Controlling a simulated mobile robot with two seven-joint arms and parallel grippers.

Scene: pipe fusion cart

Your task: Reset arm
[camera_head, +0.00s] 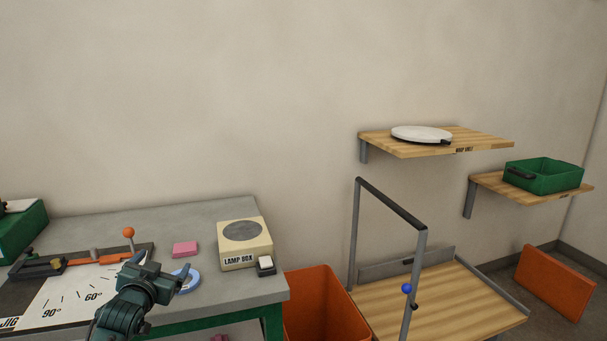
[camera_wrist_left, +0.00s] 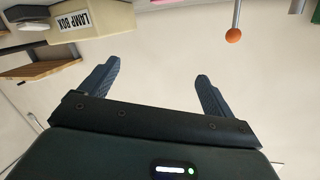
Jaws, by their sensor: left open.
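My left arm comes in at the lower left of the head view. Its gripper (camera_head: 164,266) is over the front of the bench, beside the jig board (camera_head: 62,300). In the left wrist view the two fingers of the left gripper (camera_wrist_left: 158,72) are spread apart with nothing between them, and pale wall shows behind. My right gripper is in neither view.
The grey bench (camera_head: 160,222) holds a pink block (camera_head: 185,249), a blue ring (camera_head: 187,283) partly hidden by my gripper, a lamp box (camera_head: 240,258) and an orange-knobbed lever (camera_head: 128,232). An orange bin (camera_head: 322,305) and wooden cart (camera_head: 450,300) stand right.

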